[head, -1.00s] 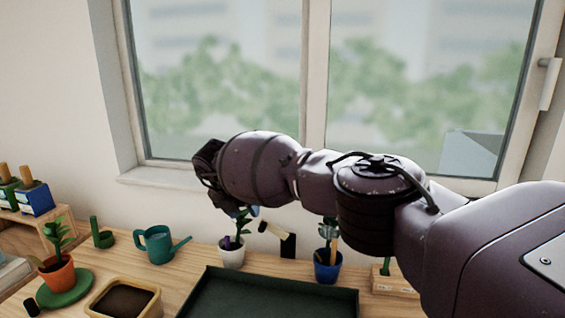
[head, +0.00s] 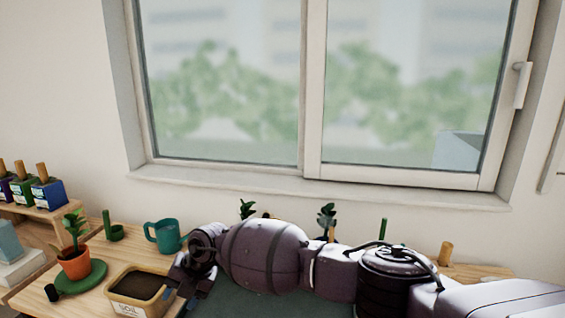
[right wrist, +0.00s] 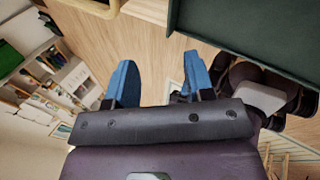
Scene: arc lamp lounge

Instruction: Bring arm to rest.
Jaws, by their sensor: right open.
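My right arm comes in from the right in the head view and lies low across the dark green tray (head: 250,302). My right gripper (head: 180,285) is at its left end, beside the soil box (head: 140,288). In the right wrist view my right gripper (right wrist: 158,85) shows two blue fingers spread apart with nothing between them. My left gripper is not in the head view.
A potted plant (head: 75,260) stands on a green saucer (head: 90,280) at the left. A teal watering can (head: 165,236) stands behind the gripper. Plants behind my arm are partly hidden. A shelf (right wrist: 60,85) shows in the wrist view.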

